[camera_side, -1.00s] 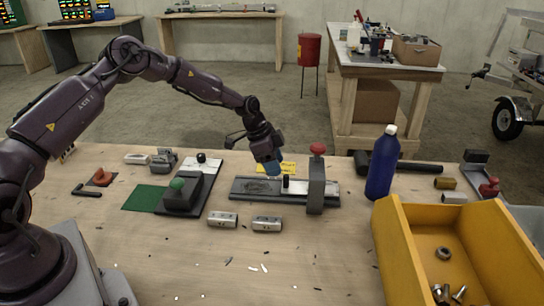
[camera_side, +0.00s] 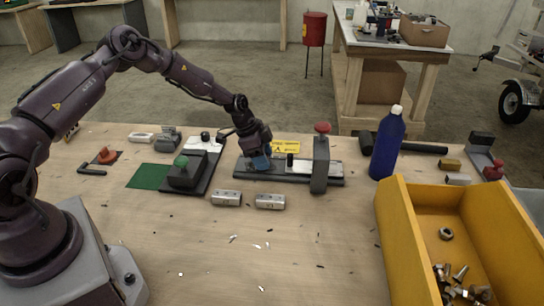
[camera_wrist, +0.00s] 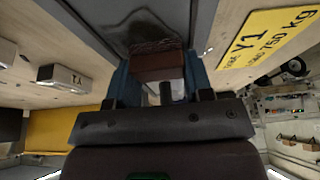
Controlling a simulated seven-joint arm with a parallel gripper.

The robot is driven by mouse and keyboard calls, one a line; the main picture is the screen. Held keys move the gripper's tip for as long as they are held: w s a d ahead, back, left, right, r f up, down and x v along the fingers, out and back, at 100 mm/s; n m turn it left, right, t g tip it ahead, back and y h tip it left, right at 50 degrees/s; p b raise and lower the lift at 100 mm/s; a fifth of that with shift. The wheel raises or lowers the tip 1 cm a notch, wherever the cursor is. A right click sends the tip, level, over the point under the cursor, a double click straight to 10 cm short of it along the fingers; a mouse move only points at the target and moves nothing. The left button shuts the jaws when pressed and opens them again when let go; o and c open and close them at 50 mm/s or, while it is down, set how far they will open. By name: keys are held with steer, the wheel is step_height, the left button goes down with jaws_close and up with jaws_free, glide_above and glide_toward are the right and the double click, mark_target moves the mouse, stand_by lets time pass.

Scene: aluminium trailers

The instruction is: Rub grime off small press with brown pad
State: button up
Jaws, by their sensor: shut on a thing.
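The small press has a long dark base plate (camera_side: 318,179), an upright grey post (camera_side: 320,165) and a red knob (camera_side: 322,128). My gripper (camera_side: 260,164) is low over the left part of this plate, its blue fingers pointing down. In the wrist view my gripper (camera_wrist: 158,75) is shut on the brown pad (camera_wrist: 158,65), which sits at the grey plate (camera_wrist: 187,15). A dark smear of grime (camera_wrist: 143,22) shows on the plate just beyond the pad. In the side view the fingers hide the pad; firm contact is hard to tell.
A green-knobbed fixture (camera_side: 186,172) stands to the left by a green mat (camera_side: 149,176). Two metal blocks (camera_side: 227,198) (camera_side: 270,202) lie in front. A yellow plate (camera_side: 286,147) lies behind. A blue bottle (camera_side: 387,145) and yellow bin (camera_side: 398,235) stand right.

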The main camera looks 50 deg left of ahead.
mark_target(283, 167)
steer(key=shift+s+a, duration=2.25)
steer(key=shift+w+d, duration=3.75)
steer(key=shift+d, duration=0.1)
step_height(283, 167, up, 2)
steer(key=shift+a+r, duration=0.15)
steer(key=shift+r, duration=2.9)
steer(key=shift+s, duration=0.1)
